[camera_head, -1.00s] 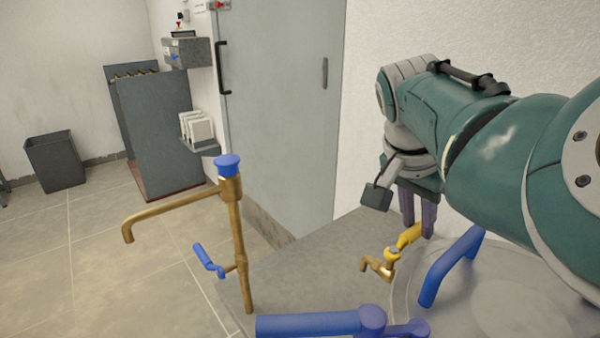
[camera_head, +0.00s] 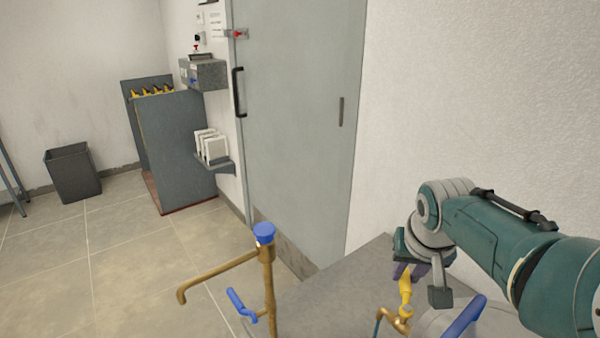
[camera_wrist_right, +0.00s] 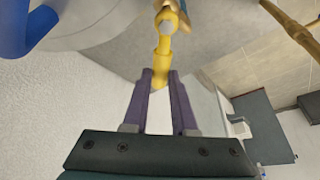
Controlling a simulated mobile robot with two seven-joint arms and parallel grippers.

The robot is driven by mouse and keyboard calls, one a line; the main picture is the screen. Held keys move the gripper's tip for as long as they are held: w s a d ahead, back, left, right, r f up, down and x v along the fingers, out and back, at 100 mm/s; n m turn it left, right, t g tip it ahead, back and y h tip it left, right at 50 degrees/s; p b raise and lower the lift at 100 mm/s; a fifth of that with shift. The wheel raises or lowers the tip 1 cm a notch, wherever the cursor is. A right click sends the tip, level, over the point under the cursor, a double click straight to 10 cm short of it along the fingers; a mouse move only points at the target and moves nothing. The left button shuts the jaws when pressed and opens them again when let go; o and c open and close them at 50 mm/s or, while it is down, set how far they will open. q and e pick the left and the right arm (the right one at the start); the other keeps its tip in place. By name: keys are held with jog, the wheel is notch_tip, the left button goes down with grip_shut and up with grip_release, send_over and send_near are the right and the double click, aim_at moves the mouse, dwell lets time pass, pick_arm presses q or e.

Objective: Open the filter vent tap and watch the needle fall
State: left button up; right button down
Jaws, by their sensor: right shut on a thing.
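The small brass vent tap (camera_head: 398,320) with its yellow lever (camera_head: 405,290) stands at the lower right of the head view. My right gripper (camera_head: 408,271) is shut on the upper end of the lever. In the right wrist view, the two purple fingers (camera_wrist_right: 162,76) close around the end of the yellow lever (camera_wrist_right: 164,48). A thin blue-green streak (camera_head: 377,326) hangs below the tap's spout; it looks like running liquid. No pressure gauge or needle shows in either view. My left gripper is out of view.
A brass standpipe (camera_head: 269,290) with a blue cap and a long spout stands left of the tap. A blue handle (camera_head: 464,318) lies close to its right. A grey door (camera_head: 300,120) and white wall are behind. Open floor (camera_head: 120,260) lies left.

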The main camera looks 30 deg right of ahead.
jog(key=shift+w+a+r+n+t+y+p, duration=0.2)
jog(key=shift+a+n+t+y+p, duration=0.15)
jog(key=shift+n, duration=0.55)
jog(key=shift+w+a+f+n+y, duration=0.15)
jog(key=shift+a+n+y, duration=0.4)
jog(key=shift+n, duration=0.75)
jog(key=shift+w+a+n+y, duration=0.1)
jog(key=shift+a+n+y, duration=0.4)
jog(key=shift+n, duration=0.8)
jog(key=shift+w+a+f+n+y, duration=0.15)
jog(key=shift+a+n+y, duration=0.4)
jog(key=shift+n, duration=0.75)
jog(key=shift+a+r, duration=0.1)
jog(key=shift+a, duration=0.05)
jog(key=c, duration=1)
grip_release()
